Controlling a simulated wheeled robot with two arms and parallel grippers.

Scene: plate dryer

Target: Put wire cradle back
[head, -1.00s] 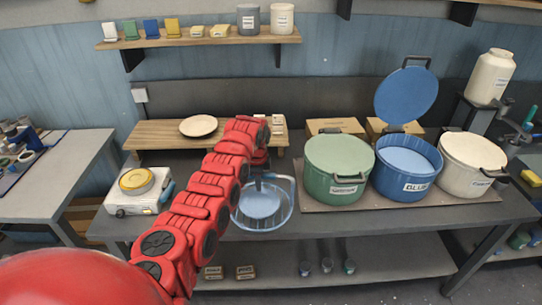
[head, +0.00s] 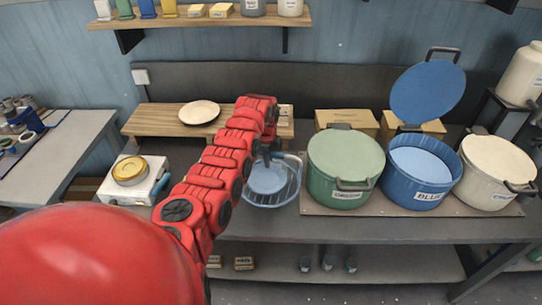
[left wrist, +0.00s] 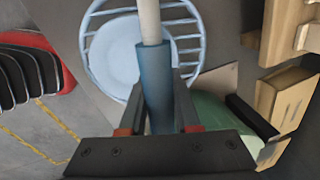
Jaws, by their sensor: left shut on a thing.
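The wire cradle (head: 297,180) is a round, light blue wire basket with an upright handle. A pale blue disc like a plate (head: 266,181) lies in it. My left gripper (head: 268,153) is shut on the blue handle grip, above the cradle. The left wrist view shows the grip (left wrist: 155,85) between the fingers (left wrist: 157,122) and the cradle's wires (left wrist: 181,22) beyond. In the head view the cradle is just left of the green pot. I cannot tell whether it touches the table. My right gripper is not in view.
The green pot (head: 345,165) is lidded. The blue pot (head: 414,178) is open, its lid (head: 427,92) raised, with pale blue contents. A lidded cream pot (head: 490,175) stands at right. A low wooden stand (head: 150,124) bears a plate (head: 199,112). A white scale (head: 133,180) stands at left.

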